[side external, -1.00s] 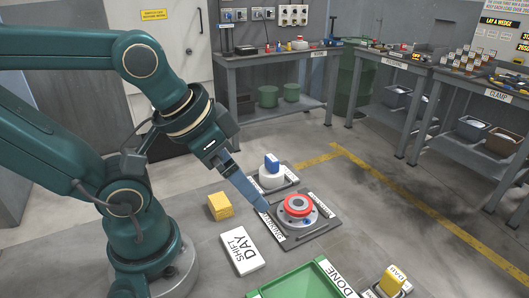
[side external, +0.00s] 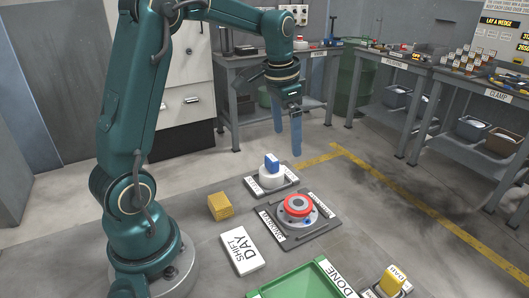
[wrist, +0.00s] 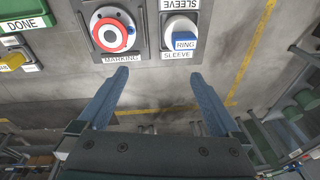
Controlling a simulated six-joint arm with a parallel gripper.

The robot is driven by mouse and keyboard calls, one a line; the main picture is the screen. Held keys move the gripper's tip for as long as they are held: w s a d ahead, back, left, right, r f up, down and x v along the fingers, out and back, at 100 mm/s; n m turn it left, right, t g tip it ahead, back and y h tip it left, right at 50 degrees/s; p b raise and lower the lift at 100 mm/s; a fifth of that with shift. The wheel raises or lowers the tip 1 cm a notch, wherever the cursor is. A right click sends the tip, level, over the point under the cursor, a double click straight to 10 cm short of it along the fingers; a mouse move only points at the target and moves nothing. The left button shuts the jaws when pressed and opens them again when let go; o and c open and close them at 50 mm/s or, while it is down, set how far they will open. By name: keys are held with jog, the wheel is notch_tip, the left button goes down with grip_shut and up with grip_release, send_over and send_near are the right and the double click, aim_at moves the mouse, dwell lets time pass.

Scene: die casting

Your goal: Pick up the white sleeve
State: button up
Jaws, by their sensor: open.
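The white sleeve (side external: 271,180) is a short white cylinder standing on a dark plate (side external: 292,178) with white label strips. It also shows in the wrist view (wrist: 179,22). A blue block (side external: 272,163) sits on top of it; in the wrist view this block (wrist: 184,41) bears the word RING. My gripper (side external: 287,143) is open and empty, fingers pointing down, above and slightly right of the sleeve in the side view. In the wrist view my gripper (wrist: 159,74) has both fingers apart, with the sleeve beyond the fingertips and nothing between them.
A red ring on a grey round fixture (side external: 298,207) stands on the adjacent marking plate. A yellow block (side external: 220,206), a white SHIFT DAY box (side external: 242,250) and a green DONE tray (side external: 300,282) are nearby. Workbenches (side external: 400,65) line the back; the air around my fingers looks clear.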

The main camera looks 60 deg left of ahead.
aim_at(272, 168)
jog(key=shift+n+g+h, duration=0.3)
jog(key=shift+n+g, duration=0.3)
jog(key=shift+g, duration=0.1)
jog(key=a+f, duration=0.1)
jog(key=f, duration=0.1)
jog(key=a+f, duration=0.3)
jog(key=f, duration=0.1)
jog(key=shift+w+a, duration=0.1)
jog(key=shift+a, duration=0.1)
jog(key=shift+s+a+f, duration=0.1)
jog(key=shift+f, duration=1)
jog(key=shift+s+a+f, duration=0.1)
jog(key=shift+s+f, duration=0.05)
jog(key=shift+f, duration=0.9)
jog(key=shift+s+a+f, duration=0.1)
jog(key=shift+f, duration=1)
jog(key=c, duration=1.4)
jog(key=shift+r, duration=0.15)
